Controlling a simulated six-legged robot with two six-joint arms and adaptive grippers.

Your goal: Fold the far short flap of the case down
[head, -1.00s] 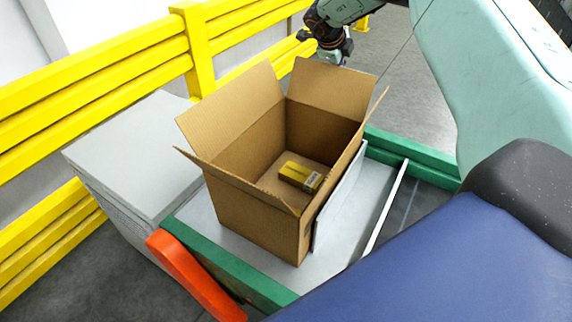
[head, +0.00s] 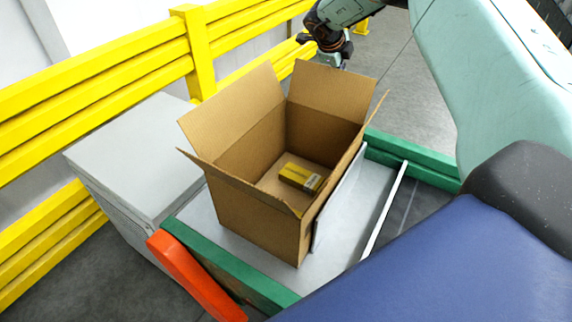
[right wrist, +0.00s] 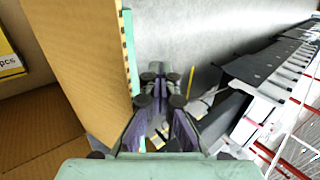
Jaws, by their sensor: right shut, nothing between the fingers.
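The open cardboard case (head: 262,220) stands on a grey machine bed with its flaps up and spread outward. Its far short flap (head: 333,88) stands up, leaning slightly outward. A yellow box (head: 301,177) lies on the case floor. My right gripper (head: 332,62) is just behind the top edge of the far flap, partly hidden by it. In the right wrist view my right gripper (right wrist: 157,90) is shut and empty, beside a cardboard flap (right wrist: 85,60). I cannot tell whether it touches the flap. My left gripper is out of view.
A grey plate (head: 340,195) stands against the right side of the case. Green rails (head: 225,262) edge the bed, with an orange-red part (head: 190,275) at the front. A grey stack (head: 135,160) is at the left, and a yellow barrier (head: 100,75) runs behind.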

